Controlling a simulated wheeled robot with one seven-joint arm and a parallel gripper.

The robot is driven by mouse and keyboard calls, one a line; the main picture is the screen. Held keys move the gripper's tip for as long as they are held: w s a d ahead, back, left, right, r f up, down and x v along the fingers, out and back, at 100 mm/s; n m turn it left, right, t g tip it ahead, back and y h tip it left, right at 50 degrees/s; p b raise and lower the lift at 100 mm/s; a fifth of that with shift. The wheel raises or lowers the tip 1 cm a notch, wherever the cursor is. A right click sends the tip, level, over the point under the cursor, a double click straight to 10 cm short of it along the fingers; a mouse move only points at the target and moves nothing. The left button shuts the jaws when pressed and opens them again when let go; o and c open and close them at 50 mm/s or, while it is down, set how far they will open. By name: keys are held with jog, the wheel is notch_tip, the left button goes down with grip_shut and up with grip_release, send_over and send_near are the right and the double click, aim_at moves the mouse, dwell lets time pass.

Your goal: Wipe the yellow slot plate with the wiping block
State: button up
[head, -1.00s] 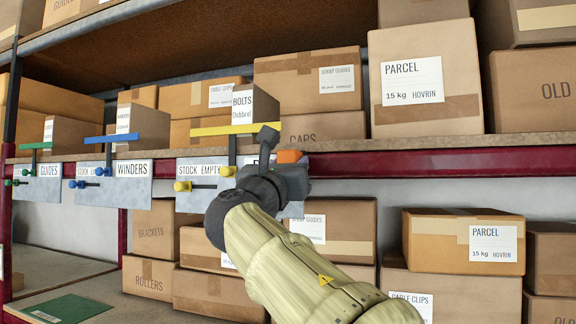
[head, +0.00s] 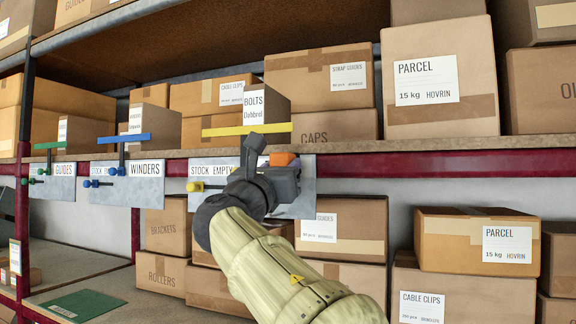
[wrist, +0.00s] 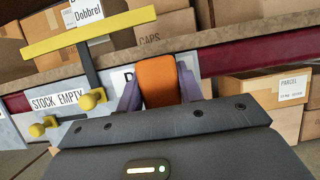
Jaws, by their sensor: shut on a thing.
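The yellow slot plate is a grey metal panel (head: 303,205) on the shelf's front edge, with a "STOCK EMPTY" label, a yellow bar (head: 247,130) and a yellow knob (head: 195,186). The wrist view shows the plate (wrist: 22,122), the bar (wrist: 88,33) and two knobs. My gripper (head: 282,165) is shut on the orange wiping block (head: 282,159). In the wrist view the block (wrist: 158,80) stands between the purple fingers (wrist: 158,90), in front of the plate's right part and covering most of its right label. I cannot tell whether it touches the plate. My arm hides the plate's middle.
A plate with a blue bar (head: 124,138) and one with a green bar (head: 50,145) sit further left on the red beam (head: 420,163). Cardboard boxes stand above and below, including a BOLTS box (head: 265,104) behind the yellow bar.

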jog(key=a+p, duration=0.1)
jog(key=w+a+p, duration=0.1)
jog(key=a, duration=0.1)
jog(key=shift+w+a, duration=0.2)
jog(key=shift+a, duration=0.05)
dwell(0.4)
jog(key=shift+d, duration=0.1)
dwell(0.4)
jog(key=shift+s+d+b, duration=0.35)
jog(key=shift+d+b, duration=0.2)
jog(key=shift+d, duration=0.35)
jog(key=shift+s+d+b, duration=0.3)
jog(key=shift+d+b, duration=0.25)
jog(key=shift+d, duration=0.3)
